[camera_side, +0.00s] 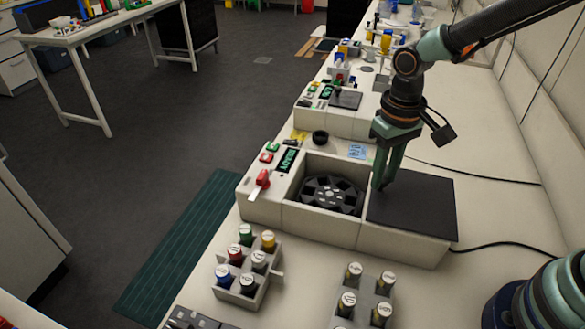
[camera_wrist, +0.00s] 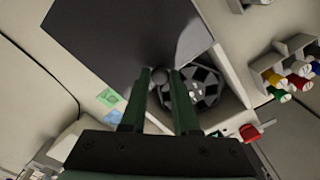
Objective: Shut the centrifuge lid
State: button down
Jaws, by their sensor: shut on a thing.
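The centrifuge (camera_side: 300,219) is a white box on the bench with an open well. A dark rotor (camera_side: 331,195) with several slots shows inside the well, and it also shows in the wrist view (camera_wrist: 207,88). The lid (camera_side: 415,205) is a flat dark plate lying to the right of the well, leaving the rotor uncovered. In the wrist view the lid (camera_wrist: 120,40) fills the upper left. My gripper (camera_side: 381,184) points down at the lid's edge nearest the well. Its fingers (camera_wrist: 160,74) are shut on a small round dark knob (camera_wrist: 159,77) at that edge.
A rack of colour-capped tubes (camera_side: 263,287) and a second tube rack (camera_side: 365,302) stand in front of the centrifuge. A red switch (camera_side: 263,178) and a small display (camera_side: 287,160) are on its left side. Another device (camera_side: 340,112) stands behind. Cables run along the right.

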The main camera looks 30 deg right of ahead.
jog(key=shift+w+r, duration=0.1)
dwell(0.4)
jog(key=w+a, duration=1.1)
jog(key=shift+w+a, duration=0.3)
jog(key=shift+a, duration=0.1)
jog(key=c, duration=0.8)
grip_release()
jog(key=shift+o, duration=0.7)
notch_tip(320, 180, up, 12)
jog(key=shift+d+r, duration=0.1)
jog(key=shift+d, duration=0.05)
